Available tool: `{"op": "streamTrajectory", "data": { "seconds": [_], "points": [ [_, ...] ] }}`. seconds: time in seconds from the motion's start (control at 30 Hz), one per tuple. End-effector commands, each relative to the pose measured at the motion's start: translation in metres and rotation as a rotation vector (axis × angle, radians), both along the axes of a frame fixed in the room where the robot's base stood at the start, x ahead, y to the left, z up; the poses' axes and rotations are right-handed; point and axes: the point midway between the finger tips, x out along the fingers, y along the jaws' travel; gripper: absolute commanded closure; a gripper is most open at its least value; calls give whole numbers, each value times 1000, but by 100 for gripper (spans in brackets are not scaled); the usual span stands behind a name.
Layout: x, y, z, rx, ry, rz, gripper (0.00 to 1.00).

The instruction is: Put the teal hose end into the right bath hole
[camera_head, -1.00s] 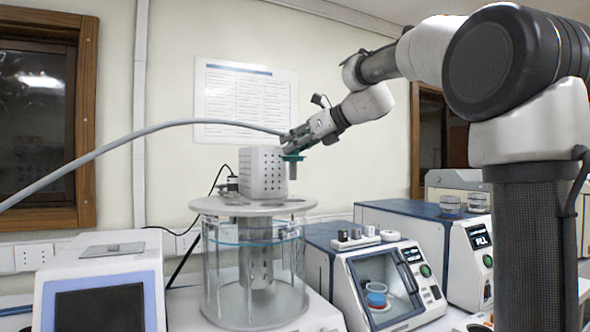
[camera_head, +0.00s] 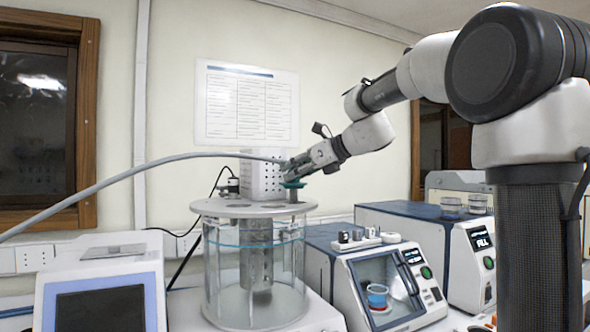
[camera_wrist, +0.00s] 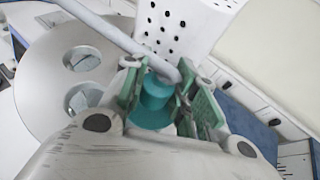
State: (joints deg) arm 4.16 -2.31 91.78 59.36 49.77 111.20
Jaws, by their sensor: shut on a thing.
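My gripper (camera_head: 298,170) is shut on the teal hose end (camera_head: 293,184), which hangs about upright over the right edge of the bath lid. In the wrist view the teal collar (camera_wrist: 153,97) sits between the green finger pads, with the grey hose (camera_wrist: 118,36) bending into its top. The glass bath (camera_head: 222,265) has a round grey lid (camera_head: 225,207). The wrist view shows two round lid holes, an upper one (camera_wrist: 82,58) and a lower one (camera_wrist: 85,97). The right hole is hidden behind the hose end and gripper. I cannot tell whether the tip has entered it.
A white perforated box (camera_head: 258,177) stands on the lid, close left of my gripper. The grey hose (camera_head: 110,182) arcs away to the left. A blue-and-white tester (camera_head: 383,290) stands right of the bath, and a screen unit (camera_head: 100,290) stands at left.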

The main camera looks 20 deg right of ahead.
Motion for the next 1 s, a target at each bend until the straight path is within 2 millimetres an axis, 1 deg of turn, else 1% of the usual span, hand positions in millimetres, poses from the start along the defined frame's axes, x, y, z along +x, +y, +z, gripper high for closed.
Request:
{"op": "streamTrajectory", "data": {
  "seconds": [0.27, 0.3, 0.37, 0.4, 0.67, 0.77, 0.83, 0.87, 1.0],
  "points": [
    [0, 0, -5, 1, 0, 0, 100],
    [0, 0, -5, 1, 1, 0, 65],
    [0, 0, -5, 1, 1, 0, 54],
    [0, 0, -5, 1, 1, 0, 51],
    [0, 0, -5, 1, 1, 0, 51],
    [0, 0, 0, 0, -2, -1, 51],
    [0, 0, 8, 0, -2, -1, 51],
    [-3, -3, 10, 0, -2, -3, 51],
    [-25, -24, 22, 1, -3, -6, 51]
  ]
}}
